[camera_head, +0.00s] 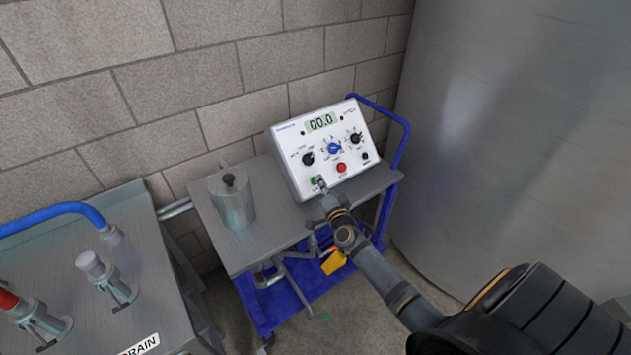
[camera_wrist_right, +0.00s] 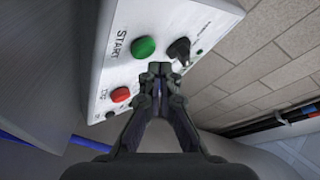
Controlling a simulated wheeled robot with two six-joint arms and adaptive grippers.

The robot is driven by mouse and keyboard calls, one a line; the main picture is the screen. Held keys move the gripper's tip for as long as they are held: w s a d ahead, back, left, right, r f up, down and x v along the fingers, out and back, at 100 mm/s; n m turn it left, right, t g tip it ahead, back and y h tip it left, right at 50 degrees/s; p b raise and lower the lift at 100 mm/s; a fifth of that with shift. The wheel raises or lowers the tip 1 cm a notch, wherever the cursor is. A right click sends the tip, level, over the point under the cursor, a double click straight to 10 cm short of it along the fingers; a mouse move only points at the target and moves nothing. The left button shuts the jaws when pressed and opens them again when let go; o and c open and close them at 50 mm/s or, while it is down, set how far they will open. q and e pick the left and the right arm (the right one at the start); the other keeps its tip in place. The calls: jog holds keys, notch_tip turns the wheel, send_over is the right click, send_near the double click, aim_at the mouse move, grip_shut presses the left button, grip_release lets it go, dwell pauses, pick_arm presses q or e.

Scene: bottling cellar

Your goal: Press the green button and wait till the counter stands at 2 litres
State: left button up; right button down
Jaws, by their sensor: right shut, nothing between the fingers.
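The white control box (camera_head: 297,153) stands on a grey-topped cart. Its counter display (camera_head: 320,122) reads 00.0. The green button (camera_head: 316,181) is at the lower left of its sloped face, partly hidden by my right gripper (camera_head: 323,188). In the right wrist view the green button (camera_wrist_right: 144,47) is marked START and shows whole, just beyond the fingertips. My right gripper (camera_wrist_right: 160,69) is shut and empty there, close to the panel; I cannot tell whether it touches. The red button (camera_head: 341,167) is to the right of the green one. My left gripper is not in view.
Black knobs (camera_head: 308,159) and a blue knob (camera_head: 334,148) are on the same panel. A metal lidded can (camera_head: 233,202) stands left of the box on the cart top (camera_head: 265,236). A bench with valves (camera_head: 107,277) is at the left; a large steel tank (camera_head: 510,140) at the right.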

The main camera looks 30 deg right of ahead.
jog(key=shift+w+f, duration=0.1)
jog(key=shift+f, duration=0.05)
jog(key=shift+w+f, duration=0.15)
jog(key=shift+w, duration=0.1)
jog(key=shift+w+f+b, duration=0.35)
jog(key=shift+b, duration=0.3)
dwell(0.8)
dwell(0.3)
jog(key=shift+s+r+p, duration=0.65)
jog(key=shift+s+p, duration=0.05)
jog(key=shift+p, duration=0.15)
jog(key=s+r+p, duration=0.1)
jog(key=s+p, duration=0.1)
jog(key=s+r+p, duration=0.1)
jog(key=r+p, duration=0.1)
jog(key=shift+s+d+r, duration=0.15)
jog(key=shift+s, duration=0.2)
